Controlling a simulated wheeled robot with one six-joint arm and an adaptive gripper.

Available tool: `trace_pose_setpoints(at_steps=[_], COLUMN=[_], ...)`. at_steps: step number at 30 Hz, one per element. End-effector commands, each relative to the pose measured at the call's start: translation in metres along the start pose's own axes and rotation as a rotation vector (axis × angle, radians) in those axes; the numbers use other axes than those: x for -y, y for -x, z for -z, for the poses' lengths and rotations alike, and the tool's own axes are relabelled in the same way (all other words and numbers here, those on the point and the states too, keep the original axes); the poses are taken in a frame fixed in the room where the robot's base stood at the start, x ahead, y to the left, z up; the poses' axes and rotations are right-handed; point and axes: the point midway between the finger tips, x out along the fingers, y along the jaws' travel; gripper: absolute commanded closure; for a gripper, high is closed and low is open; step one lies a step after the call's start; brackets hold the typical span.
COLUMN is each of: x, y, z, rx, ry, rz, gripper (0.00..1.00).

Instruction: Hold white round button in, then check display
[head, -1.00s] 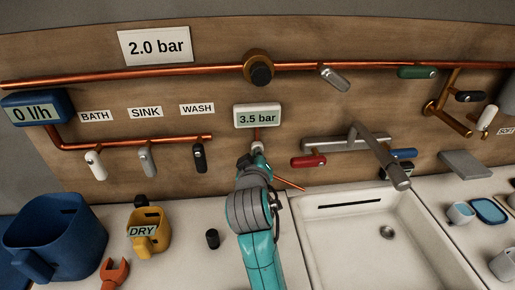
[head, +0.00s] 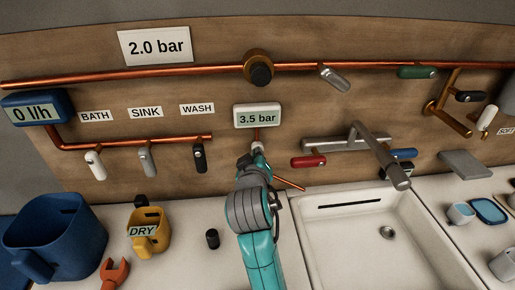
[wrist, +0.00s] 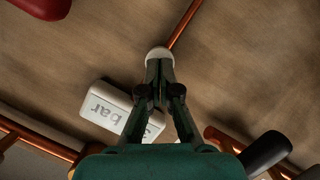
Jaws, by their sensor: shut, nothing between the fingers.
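The white round button (wrist: 158,53) sits at the end of a thin copper pipe in the wrist view. In the head view only its top (head: 257,146) shows above my arm. My gripper (wrist: 160,66) is shut and empty, its fingertips at the button and seemingly touching it; how far the button is pressed I cannot tell. The white display (head: 257,116) above the button reads 3.5 bar. It also shows partly, upside down, in the wrist view (wrist: 112,108), with its digits hidden by my gripper.
A sign (head: 156,46) reads 2.0 bar. A blue meter (head: 34,112) reads 0 l/h. Levers for BATH, SINK and WASH hang at left. A red-handled tap (head: 309,161) and the sink faucet (head: 378,157) are close on the right. A blue jug (head: 55,238) and yellow cup (head: 150,232) stand on the counter.

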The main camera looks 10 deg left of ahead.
Motion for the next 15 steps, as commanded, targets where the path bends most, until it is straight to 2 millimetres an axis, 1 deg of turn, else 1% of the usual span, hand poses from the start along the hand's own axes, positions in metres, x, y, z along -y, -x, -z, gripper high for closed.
trace_pose_setpoints(at_steps=[15], x=[0.0], y=[-0.013], z=[0.004], rx=[0.001], ry=[0.0], rz=[0.0], gripper=[1.0])
